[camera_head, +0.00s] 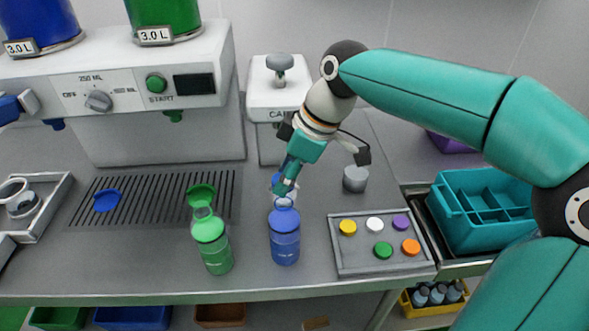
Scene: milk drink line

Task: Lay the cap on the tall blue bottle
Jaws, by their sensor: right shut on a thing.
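The tall blue bottle (285,240) stands upright on the counter, left of the cap tray. My right gripper (285,188) points down over the bottle's mouth and is shut on a small blue cap (284,202). The cap is at the bottle's neck, partly hidden by the fingers; I cannot tell whether it touches the rim. My left gripper is not in view.
The grey tray (345,262) at right holds several coloured caps. A grey cylinder (356,179) stands behind it. A blue round piece (107,200) lies on the grate.

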